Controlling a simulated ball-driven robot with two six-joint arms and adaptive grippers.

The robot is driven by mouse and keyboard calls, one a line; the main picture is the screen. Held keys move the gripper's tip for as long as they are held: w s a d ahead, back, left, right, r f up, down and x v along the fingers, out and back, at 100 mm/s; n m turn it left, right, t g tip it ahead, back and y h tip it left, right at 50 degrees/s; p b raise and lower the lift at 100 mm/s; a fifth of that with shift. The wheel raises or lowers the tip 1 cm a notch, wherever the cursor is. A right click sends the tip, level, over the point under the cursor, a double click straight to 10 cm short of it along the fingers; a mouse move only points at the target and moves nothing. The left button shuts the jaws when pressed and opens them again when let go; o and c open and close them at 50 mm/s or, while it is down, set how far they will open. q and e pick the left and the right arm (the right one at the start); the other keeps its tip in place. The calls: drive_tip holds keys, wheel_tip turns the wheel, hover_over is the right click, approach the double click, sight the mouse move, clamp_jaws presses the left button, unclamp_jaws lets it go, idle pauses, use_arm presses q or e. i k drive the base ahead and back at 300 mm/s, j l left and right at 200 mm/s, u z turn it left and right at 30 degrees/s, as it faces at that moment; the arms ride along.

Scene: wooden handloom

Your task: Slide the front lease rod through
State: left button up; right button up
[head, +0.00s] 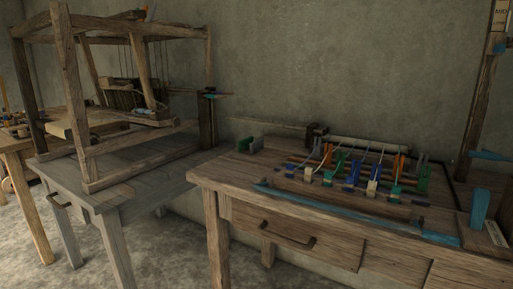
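Neither of my grippers is in view. On the wooden table (225,174) at the right lies a small warp setup with several coloured pegs, such as an orange one (328,156) and a green one (424,178). Pale threads arch between them and a light roller (370,145) at the back. A long brown bar (340,199) lies along the front of the pegs. I cannot tell which piece is the front lease rod, nor whether a rod passes through the threads.
A blue strip (350,213) runs along the table's front. A blue upright piece (480,207) stands at its right. A wooden loom frame (72,95) stands on a grey table (95,190) at the left.

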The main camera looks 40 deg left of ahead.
sight(324, 133)
drive_tip(key=i+j+z, duration=0.1)
drive_tip(key=j, duration=0.5)
drive_tip(key=i+j+z, duration=0.1)
drive_tip(key=j, duration=0.5)
drive_tip(key=i+j+z, duration=0.1)
drive_tip(key=j, duration=0.55)
drive_tip(key=i+j+z, duration=0.1)
drive_tip(key=j, duration=0.5)
